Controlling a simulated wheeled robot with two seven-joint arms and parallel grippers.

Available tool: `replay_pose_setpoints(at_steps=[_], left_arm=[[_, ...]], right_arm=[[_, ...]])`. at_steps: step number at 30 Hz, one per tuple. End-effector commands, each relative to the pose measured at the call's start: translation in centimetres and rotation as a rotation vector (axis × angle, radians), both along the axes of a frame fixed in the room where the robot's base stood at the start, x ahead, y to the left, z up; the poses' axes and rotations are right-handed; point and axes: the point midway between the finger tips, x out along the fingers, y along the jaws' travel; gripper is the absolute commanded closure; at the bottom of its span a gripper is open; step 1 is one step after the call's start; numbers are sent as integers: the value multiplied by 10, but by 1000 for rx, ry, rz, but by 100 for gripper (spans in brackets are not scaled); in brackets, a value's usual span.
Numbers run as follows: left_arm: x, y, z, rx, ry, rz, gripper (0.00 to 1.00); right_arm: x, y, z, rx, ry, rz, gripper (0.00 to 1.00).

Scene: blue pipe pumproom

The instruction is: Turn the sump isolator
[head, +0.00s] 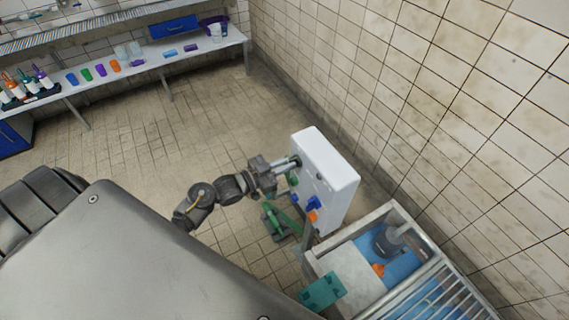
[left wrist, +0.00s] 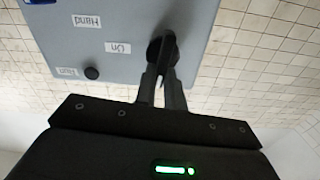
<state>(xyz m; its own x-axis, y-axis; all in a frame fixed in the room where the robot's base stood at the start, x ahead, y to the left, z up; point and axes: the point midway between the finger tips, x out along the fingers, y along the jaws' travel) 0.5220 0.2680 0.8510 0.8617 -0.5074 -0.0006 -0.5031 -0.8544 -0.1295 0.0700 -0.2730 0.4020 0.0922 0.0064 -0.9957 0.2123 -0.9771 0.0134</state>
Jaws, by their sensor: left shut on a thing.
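A white control box (head: 333,175) stands on a post near the tiled wall, right of centre in the head view. My left gripper (head: 287,163) reaches its front face from the left. In the left wrist view the gripper (left wrist: 163,78) is shut on a black knob (left wrist: 161,48) on the grey face of the box (left wrist: 125,30). The knob is partly hidden by the fingers. Next to it is a label reading "On" (left wrist: 118,48), upside down in this picture. I take this knob to be the sump isolator. My right gripper is not in view.
Blue (head: 313,202) and orange (head: 312,216) controls sit lower on the box. A small black button (left wrist: 92,73) is beside the knob. A metal-railed sump bay (head: 393,212) holds a dark pump (head: 388,240). A bench (head: 130,72) with bottles and cups stands far left.

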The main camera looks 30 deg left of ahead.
Motion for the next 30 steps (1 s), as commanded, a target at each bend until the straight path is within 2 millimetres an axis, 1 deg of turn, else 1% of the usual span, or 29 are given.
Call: replay_pose_setpoints(at_steps=[9, 30], left_arm=[[-2, -3, -3, 243, -142, 0, 100], [-6, -10, -11, 814, -480, 0, 100]], right_arm=[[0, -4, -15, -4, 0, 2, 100], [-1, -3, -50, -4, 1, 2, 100]])
